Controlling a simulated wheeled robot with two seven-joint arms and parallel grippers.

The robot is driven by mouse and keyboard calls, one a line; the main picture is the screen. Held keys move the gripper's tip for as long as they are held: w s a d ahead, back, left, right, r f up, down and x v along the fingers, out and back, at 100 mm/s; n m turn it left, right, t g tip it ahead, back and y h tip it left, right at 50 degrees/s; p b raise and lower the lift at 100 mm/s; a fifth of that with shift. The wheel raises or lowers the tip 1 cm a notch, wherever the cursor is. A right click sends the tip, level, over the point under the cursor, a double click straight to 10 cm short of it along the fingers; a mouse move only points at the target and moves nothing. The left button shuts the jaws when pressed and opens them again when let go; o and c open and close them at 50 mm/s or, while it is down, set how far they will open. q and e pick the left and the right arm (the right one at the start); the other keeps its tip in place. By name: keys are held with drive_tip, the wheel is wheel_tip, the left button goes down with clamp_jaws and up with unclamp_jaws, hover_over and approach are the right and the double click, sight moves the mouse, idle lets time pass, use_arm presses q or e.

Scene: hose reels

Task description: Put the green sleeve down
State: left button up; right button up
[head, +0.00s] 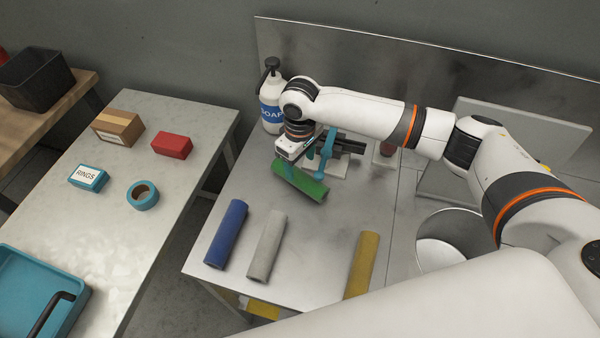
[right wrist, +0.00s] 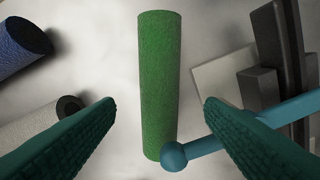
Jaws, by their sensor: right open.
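The green sleeve (head: 300,181) lies on its side on the metal table, just below my right gripper (head: 287,165) in the head view. In the right wrist view the green sleeve (right wrist: 158,85) stretches lengthwise between the two open fingers (right wrist: 160,125), with a gap on each side. The right gripper is open and holds nothing. A teal rod with a rounded end (right wrist: 175,157) reaches close to the sleeve's lower end; I cannot tell if they touch. My left gripper is not in view.
A blue sleeve (head: 226,233), a grey sleeve (head: 267,244) and a yellow sleeve (head: 362,264) lie nearer on the table. A soap bottle (head: 271,103) stands behind the gripper. A dark device (head: 347,146) with the teal part stands right of it. A round metal bin (head: 440,250) is at right.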

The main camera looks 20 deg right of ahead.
sight(300, 174)
wheel_tip(300, 174, up, 6)
drive_tip(key=shift+b, duration=0.35)
idle(0.4)
